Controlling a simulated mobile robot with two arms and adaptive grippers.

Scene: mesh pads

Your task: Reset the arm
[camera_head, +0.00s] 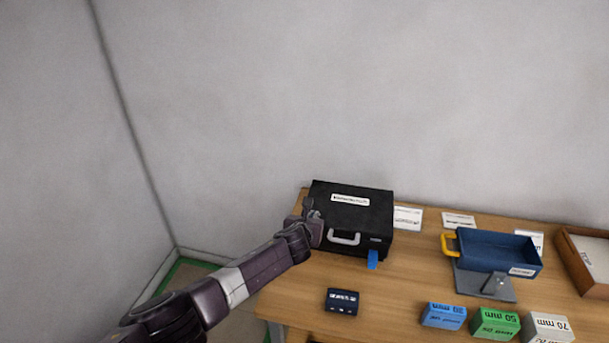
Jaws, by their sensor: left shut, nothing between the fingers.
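My left arm comes in from the lower left and reaches to the left side of a black case. My left gripper (309,207) is small in the view, shut, with nothing in it. It is at the left front edge of the black case (350,207); I cannot tell whether it touches it. The case is closed, with a white label on top, a grey handle at the front and a blue tab hanging below. My right gripper is not in view.
The wooden table (408,291) also holds a small dark blue box (342,301), a blue tray (498,252) with a yellow handle, a wooden box (584,270), and blue (443,315), green (495,323) and grey (547,327) labelled blocks in front. White walls stand behind and left.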

